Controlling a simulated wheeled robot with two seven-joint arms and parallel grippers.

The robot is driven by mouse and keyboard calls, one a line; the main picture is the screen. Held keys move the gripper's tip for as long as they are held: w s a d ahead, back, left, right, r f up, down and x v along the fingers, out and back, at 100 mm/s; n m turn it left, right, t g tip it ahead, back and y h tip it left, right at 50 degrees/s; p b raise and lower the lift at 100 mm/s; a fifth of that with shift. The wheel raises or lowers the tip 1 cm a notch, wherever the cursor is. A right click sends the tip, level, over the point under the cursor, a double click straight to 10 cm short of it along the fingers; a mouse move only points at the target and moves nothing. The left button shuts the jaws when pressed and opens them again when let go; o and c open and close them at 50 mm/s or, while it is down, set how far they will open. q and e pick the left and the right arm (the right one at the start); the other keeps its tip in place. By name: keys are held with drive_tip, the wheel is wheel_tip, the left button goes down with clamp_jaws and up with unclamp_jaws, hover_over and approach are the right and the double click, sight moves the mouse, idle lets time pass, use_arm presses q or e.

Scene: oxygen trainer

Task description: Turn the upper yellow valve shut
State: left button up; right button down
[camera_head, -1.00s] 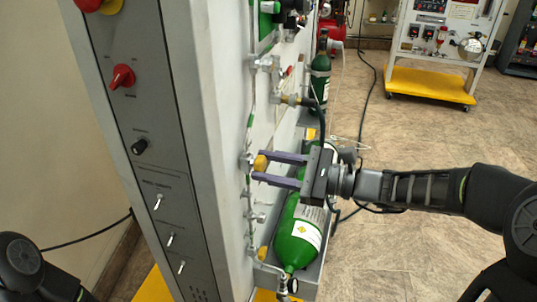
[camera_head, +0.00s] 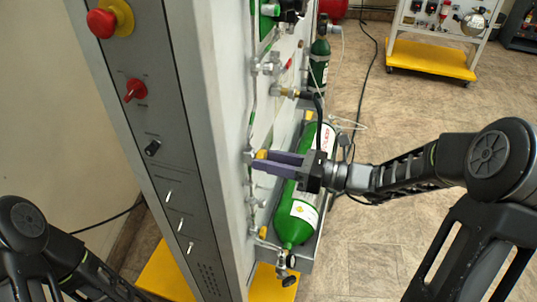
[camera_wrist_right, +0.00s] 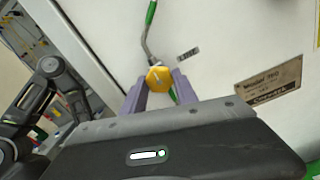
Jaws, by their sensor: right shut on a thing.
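The upper yellow valve (camera_head: 262,154) is a small yellow knob on the side of the light panel. It also shows in the right wrist view (camera_wrist_right: 158,78), at the end of a thin pipe. My right gripper (camera_head: 263,162) reaches it from the right with its purple fingers on both sides of the knob, shut on it. In the right wrist view the two fingertips (camera_wrist_right: 158,89) flank the knob. A lower yellow valve (camera_head: 263,232) sits further down the same panel. My left gripper is out of view; only parts of my left arm show at lower left.
A green oxygen cylinder (camera_head: 299,224) lies in a grey tray below and behind my right gripper. A dark green cylinder (camera_head: 319,65) stands further back. The grey switch panel (camera_head: 150,130) is at left. Open floor (camera_head: 375,265) lies to the right.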

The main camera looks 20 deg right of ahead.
idle(0.3)
drive_tip(key=c, duration=0.9)
unclamp_jaws()
drive_tip(key=shift+c, duration=0.2)
drive_tip(key=b+v, duration=0.1)
drive_tip(key=v, duration=0.6)
drive_tip(key=shift+s+d+b, duration=0.25)
drive_tip(key=shift+d+b, duration=0.1)
drive_tip(key=shift+b, duration=0.05)
